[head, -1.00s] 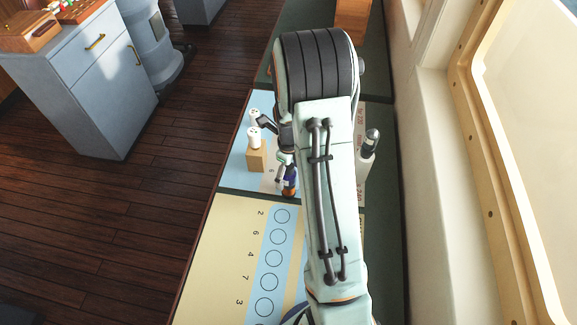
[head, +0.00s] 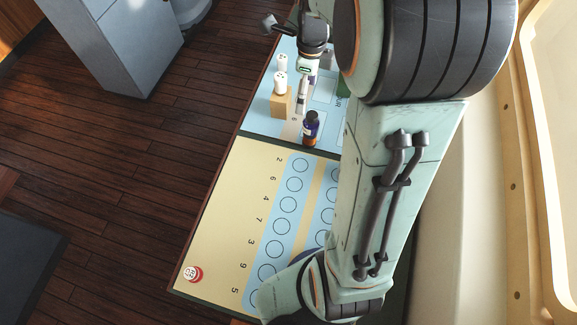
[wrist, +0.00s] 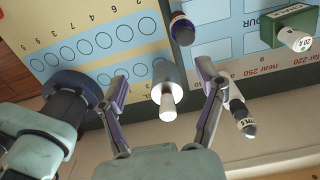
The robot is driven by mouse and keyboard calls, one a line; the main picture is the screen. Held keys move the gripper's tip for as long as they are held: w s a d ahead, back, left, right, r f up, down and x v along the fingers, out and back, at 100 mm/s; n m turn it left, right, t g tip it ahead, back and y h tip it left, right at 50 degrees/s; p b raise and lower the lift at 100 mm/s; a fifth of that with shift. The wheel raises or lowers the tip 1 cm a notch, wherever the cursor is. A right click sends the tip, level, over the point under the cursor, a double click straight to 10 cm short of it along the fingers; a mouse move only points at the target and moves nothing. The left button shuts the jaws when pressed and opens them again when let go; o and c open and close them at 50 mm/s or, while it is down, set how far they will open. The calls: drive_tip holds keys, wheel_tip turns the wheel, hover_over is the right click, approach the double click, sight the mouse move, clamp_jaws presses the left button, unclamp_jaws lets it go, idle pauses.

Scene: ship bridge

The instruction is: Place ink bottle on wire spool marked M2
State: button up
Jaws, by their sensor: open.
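In the head view my gripper (head: 308,62) is above the blue chart, behind the bottle. White spools (head: 280,84) stand at the wooden block (head: 281,104). I cannot read M2 clearly on any spool.
A white dark-capped bottle (wrist: 240,114) is beside the right finger. A red-and-white spool (head: 192,273) sits on the yellow chart (head: 225,210). My arm covers the window side.

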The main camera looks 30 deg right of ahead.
drive_tip(key=s+a+r+n, duration=0.1)
drive_tip(key=s+a+n, duration=0.6)
drive_tip(key=n, duration=0.7)
drive_tip(key=s+a+r+n, duration=0.2)
drive_tip(key=s+a+n, duration=0.5)
drive_tip(key=s+n, duration=0.4)
drive_tip(key=shift+a+n+y, duration=0.15)
drive_tip(key=shift+n+y, duration=0.15)
drive_tip(key=shift+n, duration=1.5)
